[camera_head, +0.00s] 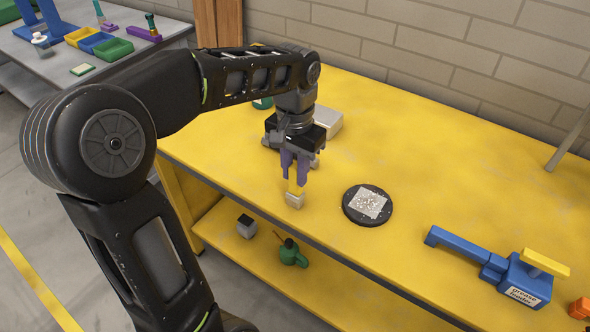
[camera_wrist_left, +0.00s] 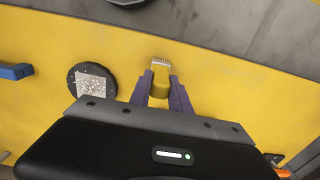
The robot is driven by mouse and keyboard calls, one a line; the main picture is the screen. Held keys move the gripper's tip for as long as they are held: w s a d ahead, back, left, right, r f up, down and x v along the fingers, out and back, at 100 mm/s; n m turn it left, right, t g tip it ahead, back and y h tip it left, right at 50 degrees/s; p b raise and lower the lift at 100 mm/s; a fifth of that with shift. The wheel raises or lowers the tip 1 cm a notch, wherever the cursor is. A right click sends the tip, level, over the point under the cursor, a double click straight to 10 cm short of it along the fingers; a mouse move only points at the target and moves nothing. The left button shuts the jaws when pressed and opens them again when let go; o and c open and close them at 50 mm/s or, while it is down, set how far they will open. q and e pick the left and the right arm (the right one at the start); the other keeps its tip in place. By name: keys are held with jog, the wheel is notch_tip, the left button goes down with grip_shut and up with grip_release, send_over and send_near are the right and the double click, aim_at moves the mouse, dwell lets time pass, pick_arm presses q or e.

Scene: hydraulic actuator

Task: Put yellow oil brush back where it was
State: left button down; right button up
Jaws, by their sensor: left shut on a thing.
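My left gripper (camera_head: 296,168) is shut on the yellow oil brush (camera_head: 294,187), its purple fingers on either side of the yellow handle. The brush points down over the yellow table (camera_head: 430,160), with its pale bristle end (camera_head: 294,201) lowest, near the front edge. I cannot tell whether the bristles touch the table. In the left wrist view the brush (camera_wrist_left: 161,83) sits between the purple fingertips (camera_wrist_left: 162,90). My right gripper is in neither view.
A black round disc (camera_head: 349,213) with a speckled square plate lies right of the brush. A blue tool with a yellow bar (camera_head: 515,275) lies further right. A white box (camera_head: 328,120) stands behind the gripper. A green oil can (camera_head: 290,253) is on the lower shelf.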

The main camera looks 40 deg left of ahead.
pick_arm(q)
jog(key=c, duration=1.2)
grip_release()
jog(key=shift+f, duration=0.1)
jog(key=shift+r, duration=0.2)
notch_tip(320, 180, up, 7)
jog(key=shift+f+p, duration=0.15)
jog(key=shift+p, duration=0.2)
notch_tip(320, 180, up, 5)
jog(key=p, duration=0.5)
